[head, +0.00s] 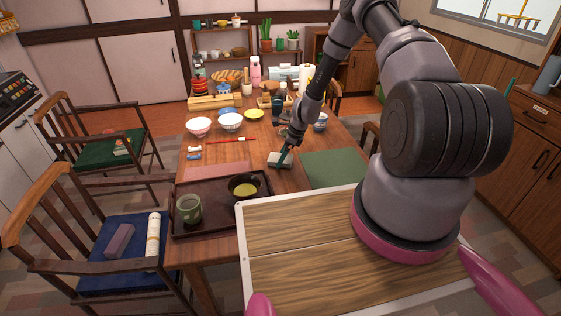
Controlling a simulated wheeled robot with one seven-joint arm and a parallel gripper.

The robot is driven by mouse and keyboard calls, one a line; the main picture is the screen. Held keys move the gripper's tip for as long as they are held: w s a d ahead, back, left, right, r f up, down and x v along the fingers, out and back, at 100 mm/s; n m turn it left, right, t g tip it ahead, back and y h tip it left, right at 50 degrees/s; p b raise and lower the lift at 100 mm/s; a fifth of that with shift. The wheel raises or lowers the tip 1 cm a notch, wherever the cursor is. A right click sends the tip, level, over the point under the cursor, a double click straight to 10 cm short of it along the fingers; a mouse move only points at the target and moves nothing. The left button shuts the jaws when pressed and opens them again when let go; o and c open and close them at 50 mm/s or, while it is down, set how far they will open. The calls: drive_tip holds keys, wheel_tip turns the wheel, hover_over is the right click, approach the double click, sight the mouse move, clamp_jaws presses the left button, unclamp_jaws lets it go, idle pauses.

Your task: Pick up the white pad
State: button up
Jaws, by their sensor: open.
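A small pale, whitish pad (274,161) lies on the wooden table, just behind the dark tray and left of the green mat. My gripper (285,154) reaches down over it from the upper right, with its dark fingers at the pad. The fingers cover part of the pad. They are small in the head view, and I cannot tell whether they touch it. My gripper is open, and the pad appears to rest on the table.
A dark tray (210,222) with a green mug (189,208) and a dark bowl (244,187) stands in front. A green mat (333,167) lies to the right. Bowls (231,121), a red stick (231,140) and crowded kitchenware stand farther back. Chairs flank the table.

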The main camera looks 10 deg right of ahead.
drive_tip(key=shift+f, duration=0.2)
idle(0.6)
drive_tip(key=c, duration=1.2)
drive_tip(key=shift+r, duration=5.25)
